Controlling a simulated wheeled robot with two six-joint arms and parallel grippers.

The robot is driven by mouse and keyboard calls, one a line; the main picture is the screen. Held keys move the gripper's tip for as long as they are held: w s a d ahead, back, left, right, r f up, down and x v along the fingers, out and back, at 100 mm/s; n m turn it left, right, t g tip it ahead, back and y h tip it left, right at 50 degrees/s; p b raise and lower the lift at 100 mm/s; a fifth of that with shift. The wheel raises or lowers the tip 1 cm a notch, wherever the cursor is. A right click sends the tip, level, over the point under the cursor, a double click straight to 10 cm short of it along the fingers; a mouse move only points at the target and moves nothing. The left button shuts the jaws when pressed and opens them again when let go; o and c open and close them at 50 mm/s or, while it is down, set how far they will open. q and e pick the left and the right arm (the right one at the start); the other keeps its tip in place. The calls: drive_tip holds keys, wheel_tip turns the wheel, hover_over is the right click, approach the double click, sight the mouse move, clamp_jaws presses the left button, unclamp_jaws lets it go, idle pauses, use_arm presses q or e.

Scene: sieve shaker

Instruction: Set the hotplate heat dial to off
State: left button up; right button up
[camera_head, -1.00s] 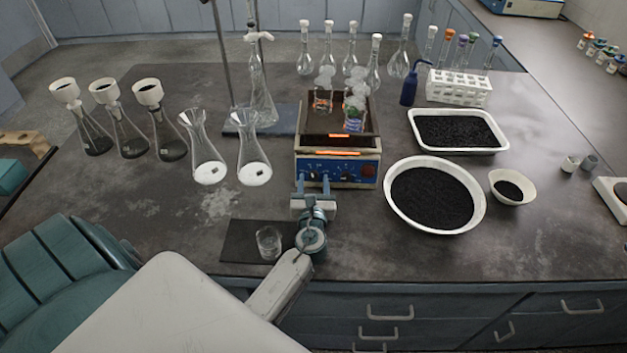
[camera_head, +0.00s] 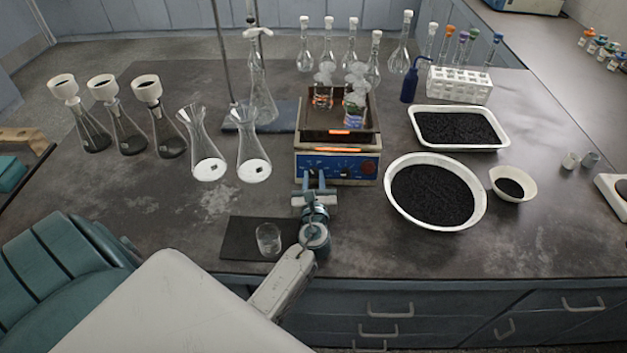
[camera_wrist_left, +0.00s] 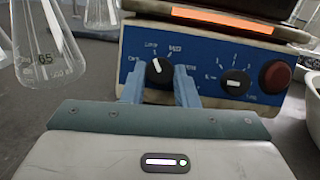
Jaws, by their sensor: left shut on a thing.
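The hotplate (camera_head: 359,180) stands on the bench with a blue front panel. The wrist view shows its left black dial (camera_wrist_left: 159,72), with a white mark pointing up and slightly left. A second black dial (camera_wrist_left: 235,82) and a round red button (camera_wrist_left: 275,77) are to its right. The small dial labels are hard to read. My left gripper (camera_wrist_left: 159,84) is shut on the left dial, with one finger on each side of it. In the head view my left gripper (camera_head: 315,180) is at the panel's left part and largely hides that dial. My right gripper is not in view.
Glass beakers (camera_head: 355,100) stand on the hotplate, and orange strips glow on it. Conical flasks (camera_head: 250,165) are to the left. A round white bowl of black grains (camera_head: 394,216) is close on the right. A small glass (camera_head: 268,240) sits on a dark mat (camera_head: 237,237) in front.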

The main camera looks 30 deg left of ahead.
use_arm(q)
drive_tip(key=n, duration=0.2)
drive_tip(key=n+g+y+b, duration=0.1)
drive_tip(key=n, duration=0.1)
drive_tip(key=shift+d+g, duration=0.1)
drive_tip(key=shift+g, duration=0.2)
drive_tip(key=n+g, duration=0.1)
drive_tip(key=n, duration=0.1)
drive_tip(key=n+b, duration=0.1)
drive_tip(key=n, duration=0.2)
drive_tip(key=shift+w+d+r+g+y, duration=0.1)
drive_tip(key=shift+w+g+y, duration=0.05)
drive_tip(key=shift+g+y, duration=0.25)
drive_tip(key=shift+n+g, duration=0.3)
drive_tip(key=shift+n, duration=0.5)
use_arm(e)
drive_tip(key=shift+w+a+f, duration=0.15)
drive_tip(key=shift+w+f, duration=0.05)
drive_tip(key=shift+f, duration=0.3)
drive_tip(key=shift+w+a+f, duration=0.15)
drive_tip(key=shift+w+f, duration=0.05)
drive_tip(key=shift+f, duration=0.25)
use_arm(q)
drive_tip(key=shift+n, duration=0.3)
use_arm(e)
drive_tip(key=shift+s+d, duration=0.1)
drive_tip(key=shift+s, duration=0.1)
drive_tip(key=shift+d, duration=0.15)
